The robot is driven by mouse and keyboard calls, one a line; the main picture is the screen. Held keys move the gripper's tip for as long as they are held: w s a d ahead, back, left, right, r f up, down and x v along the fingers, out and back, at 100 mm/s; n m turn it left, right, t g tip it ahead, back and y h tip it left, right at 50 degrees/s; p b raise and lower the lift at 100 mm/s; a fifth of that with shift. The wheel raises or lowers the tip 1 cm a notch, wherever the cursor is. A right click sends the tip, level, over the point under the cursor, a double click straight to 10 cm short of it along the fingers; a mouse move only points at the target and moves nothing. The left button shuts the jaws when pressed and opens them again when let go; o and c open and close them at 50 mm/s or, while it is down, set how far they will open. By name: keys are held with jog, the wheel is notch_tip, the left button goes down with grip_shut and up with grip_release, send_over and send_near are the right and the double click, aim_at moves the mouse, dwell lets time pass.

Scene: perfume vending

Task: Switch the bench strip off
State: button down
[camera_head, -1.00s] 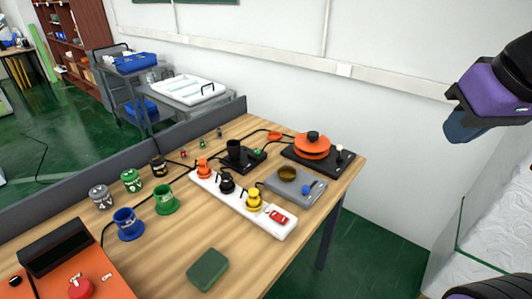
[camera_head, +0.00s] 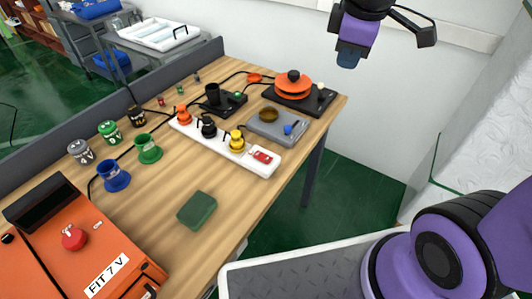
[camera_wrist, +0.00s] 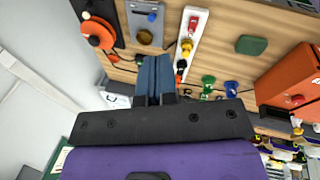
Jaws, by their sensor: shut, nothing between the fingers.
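The bench strip (camera_head: 225,146) is a long white power strip lying on the wooden table, with orange, black and yellow plugs in it. Its red rocker switch (camera_head: 262,156) sits at the near right end. In the wrist view the strip (camera_wrist: 202,32) runs up from the finger area, with the red switch (camera_wrist: 193,23) near its upper end. Which way the rocker is tilted cannot be told. My gripper (camera_head: 347,60) hangs in the air to the right of and above the table, apart from the strip. Its blue fingers (camera_wrist: 154,78) are shut and empty.
A grey scale-like plate (camera_head: 279,126) with a blue knob and a black hotplate (camera_head: 320,103) with an orange pan (camera_head: 293,84) stand beyond the strip. A green block (camera_head: 197,210), cups (camera_head: 115,176) and an orange machine (camera_head: 75,240) stand nearer. Bare tabletop lies between strip and block.

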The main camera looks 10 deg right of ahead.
jog(key=w+a+f+n+g, duration=0.2)
jog(key=w+a+f+n, duration=0.4)
jog(key=f+n, duration=0.15)
jog(key=n+g, duration=0.1)
jog(key=n, duration=0.7)
send_over(262, 157)
jog(key=s+d, duration=0.1)
notch_tip(262, 157, down, 11)
jog(key=shift+y, duration=0.4)
notch_tip(262, 157, down, 14)
jog(key=shift+r, duration=0.1)
jog(key=shift+s+d+f, duration=0.1)
jog(key=shift+f, duration=0.1)
jog(key=shift+r, duration=0.1)
jog(key=shift+w+a+r, duration=0.3)
jog(key=shift+w+a, duration=0.25)
